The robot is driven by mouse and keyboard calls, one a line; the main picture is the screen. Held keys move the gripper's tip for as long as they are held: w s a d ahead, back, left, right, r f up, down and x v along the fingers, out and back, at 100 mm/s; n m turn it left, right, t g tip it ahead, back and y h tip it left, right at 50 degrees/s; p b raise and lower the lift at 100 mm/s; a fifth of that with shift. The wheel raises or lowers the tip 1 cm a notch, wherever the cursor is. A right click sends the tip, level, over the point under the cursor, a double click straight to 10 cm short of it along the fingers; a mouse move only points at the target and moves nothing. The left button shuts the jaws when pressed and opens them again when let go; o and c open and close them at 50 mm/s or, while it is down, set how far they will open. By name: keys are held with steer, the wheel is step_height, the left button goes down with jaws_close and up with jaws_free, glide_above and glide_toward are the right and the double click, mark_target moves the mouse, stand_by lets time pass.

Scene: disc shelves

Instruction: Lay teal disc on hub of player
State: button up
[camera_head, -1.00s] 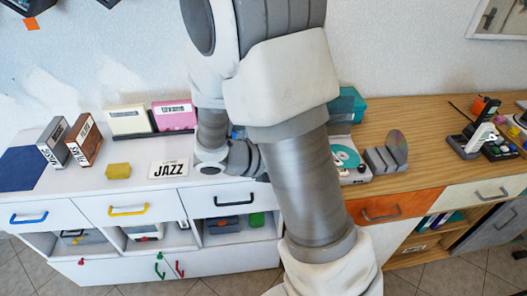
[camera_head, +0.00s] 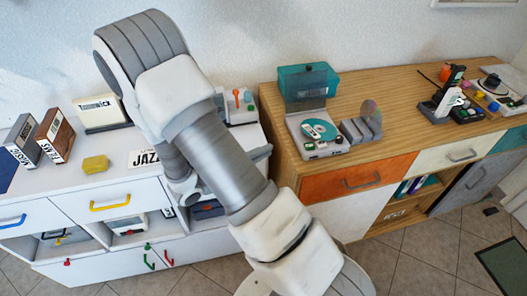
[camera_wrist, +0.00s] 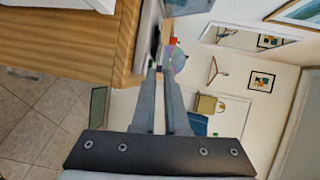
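The teal disc (camera_head: 321,129) lies flat on the grey player (camera_head: 302,146) in the head view. A pale, elongated part lies across its left side, and I cannot tell whether the disc sits fully on the hub. My gripper is mostly hidden behind my arm in the head view, left of the player and apart from it. In the wrist view, my gripper (camera_wrist: 161,69) has a narrow gap between its two fingers, with nothing visible held. An iridescent disc (camera_wrist: 179,61) shows beyond the fingertips.
The wooden top right of the rack is partly clear.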

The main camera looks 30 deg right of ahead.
mark_target(305, 132)
steer(key=shift+d, duration=0.1)
steer(key=b+x, duration=0.1)
steer(key=x, duration=1.6)
steer(key=shift+w+d, duration=0.1)
steer(key=shift+d, duration=0.05)
jaws_close()
steer(key=shift+w+r, duration=0.1)
steer(key=shift+w, duration=0.05)
